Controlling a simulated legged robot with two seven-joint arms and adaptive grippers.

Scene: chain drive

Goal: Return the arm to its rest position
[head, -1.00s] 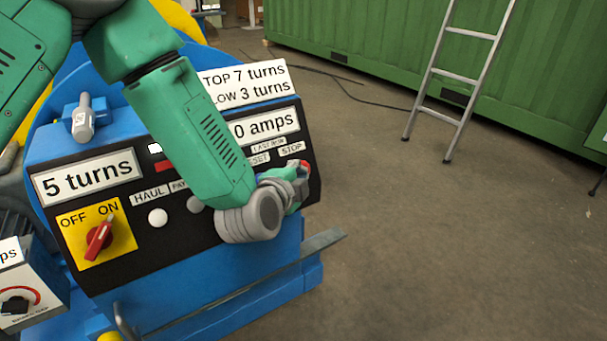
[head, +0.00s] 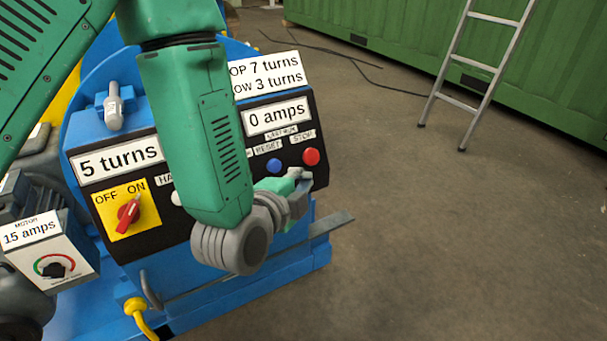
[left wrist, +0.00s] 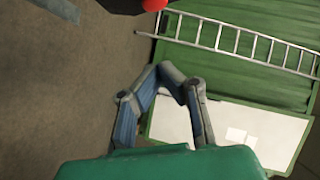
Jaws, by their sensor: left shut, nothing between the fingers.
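My left arm comes in from the top left of the head view and hangs in front of the blue machine's control panel (head: 110,172). My left gripper (head: 304,180) is shut and empty, just below the red STOP button (head: 311,157) and apart from it. The blue RESET button (head: 274,166) is also uncovered. My forearm hides part of the HAUL label and nearby buttons. In the left wrist view the fingers of my left gripper (left wrist: 172,75) are closed together with nothing between them. A red button (left wrist: 154,5) shows at the top edge there. My right gripper is not in view.
The displays read 5 turns (head: 121,161) and 0 amps (head: 277,117). The red selector (head: 128,214) points toward ON. A motor box (head: 52,262) stands at left. A metal ledge (head: 333,226) juts out below the gripper. A ladder (head: 480,70) leans on a green container (head: 400,30). Floor at right is clear.

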